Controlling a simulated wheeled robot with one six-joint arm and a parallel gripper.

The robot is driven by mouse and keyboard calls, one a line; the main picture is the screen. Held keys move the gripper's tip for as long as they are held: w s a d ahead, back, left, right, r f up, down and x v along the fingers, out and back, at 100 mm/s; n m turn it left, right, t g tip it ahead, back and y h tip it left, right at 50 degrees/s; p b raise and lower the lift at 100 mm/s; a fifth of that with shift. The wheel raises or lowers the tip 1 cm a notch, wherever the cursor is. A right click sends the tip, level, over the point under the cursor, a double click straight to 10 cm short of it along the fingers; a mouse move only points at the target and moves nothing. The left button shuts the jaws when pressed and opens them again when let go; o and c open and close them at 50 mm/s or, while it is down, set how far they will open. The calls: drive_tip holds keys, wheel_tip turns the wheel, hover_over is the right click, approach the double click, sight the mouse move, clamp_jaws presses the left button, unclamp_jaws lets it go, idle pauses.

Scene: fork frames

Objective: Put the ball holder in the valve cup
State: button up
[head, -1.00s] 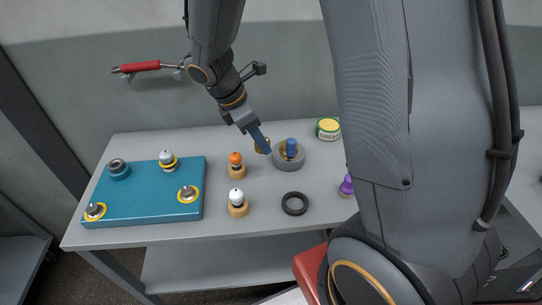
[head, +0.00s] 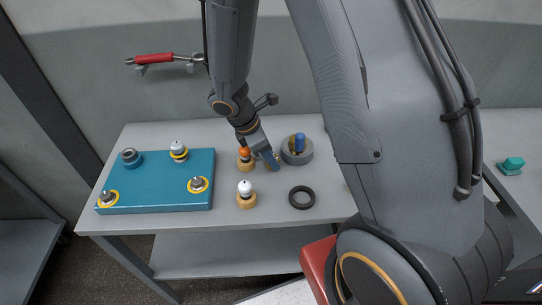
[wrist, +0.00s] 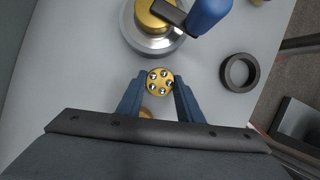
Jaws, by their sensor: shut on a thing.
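The ball holder (wrist: 159,81), a small gold disc with several silver balls in its face, sits between the blue fingertips of my gripper (wrist: 158,88) in the wrist view. My gripper is shut on it. In the head view my gripper (head: 271,163) is low over the bench, just left of and in front of the grey round cup (head: 309,156), and the disc is hidden. The cup, which looks like the valve cup, holds a gold part and an upright blue-handled piece (head: 299,141). Its metal rim shows ahead of the fingers in the wrist view (wrist: 150,48).
An orange-topped peg (head: 245,153) stands close left of my gripper. A white-topped peg (head: 245,190) stands nearer the front. A black ring (head: 291,200) lies on the bench (head: 275,222). A teal block (head: 150,185) with several fittings is at left.

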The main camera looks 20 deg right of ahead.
drive_tip(key=shift+f, duration=0.1)
drive_tip(key=o, duration=1.2)
